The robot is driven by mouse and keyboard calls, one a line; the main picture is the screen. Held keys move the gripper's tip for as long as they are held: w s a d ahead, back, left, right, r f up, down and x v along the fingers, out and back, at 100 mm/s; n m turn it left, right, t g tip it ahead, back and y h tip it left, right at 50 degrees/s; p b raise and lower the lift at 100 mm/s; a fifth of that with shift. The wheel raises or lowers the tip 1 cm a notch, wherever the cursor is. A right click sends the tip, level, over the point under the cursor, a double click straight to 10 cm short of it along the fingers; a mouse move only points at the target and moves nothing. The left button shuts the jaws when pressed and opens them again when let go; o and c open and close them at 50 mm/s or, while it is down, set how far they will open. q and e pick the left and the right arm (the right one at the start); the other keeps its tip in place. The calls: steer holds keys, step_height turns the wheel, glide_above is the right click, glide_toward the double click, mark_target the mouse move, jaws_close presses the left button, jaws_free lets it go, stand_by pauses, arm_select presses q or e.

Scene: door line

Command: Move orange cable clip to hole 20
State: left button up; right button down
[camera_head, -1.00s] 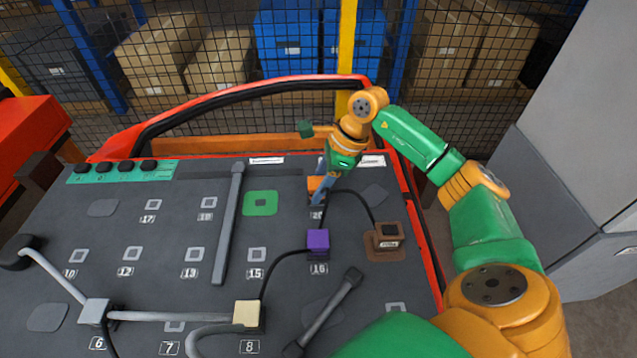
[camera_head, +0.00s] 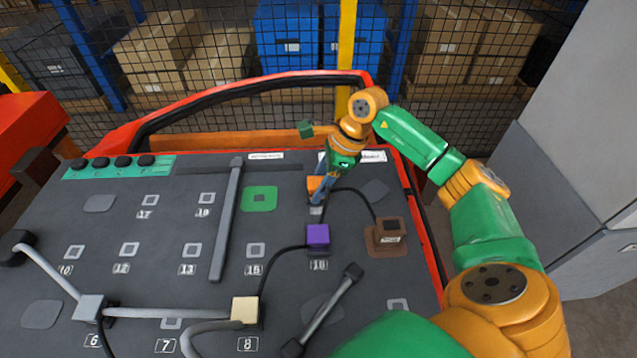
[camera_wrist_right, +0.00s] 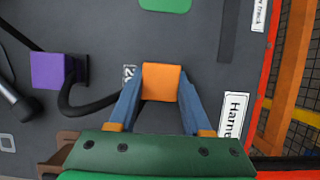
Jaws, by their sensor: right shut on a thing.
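The orange cable clip (camera_head: 314,184) is at the upper right of the dark door panel (camera_head: 105,262). My right gripper (camera_head: 318,191) is shut on it. In the right wrist view the orange clip (camera_wrist_right: 161,80) sits between the blue fingertips, beside a partly covered label, 20 (camera_wrist_right: 129,73). The clip hides the spot under it, so I cannot tell whether it is seated or just above. A black cable (camera_head: 352,192) runs close by, between the purple clip (camera_head: 317,235) and the brown clip (camera_head: 389,231). My left gripper is not in view.
A beige clip (camera_head: 245,309) and a white clip (camera_head: 90,307) hold a grey cable in front. A grey bar (camera_head: 228,220) and a short dark-ended rod (camera_head: 330,308) lie on the panel. The orange-red door frame (camera_head: 424,235) borders it at right. A mesh fence stands behind.

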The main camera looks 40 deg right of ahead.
steer(key=shift+c, duration=1.3)
jaws_free()
steer(key=v, duration=0.7)
steer(key=shift+b, duration=0.35)
steer(key=shift+d, duration=0.1)
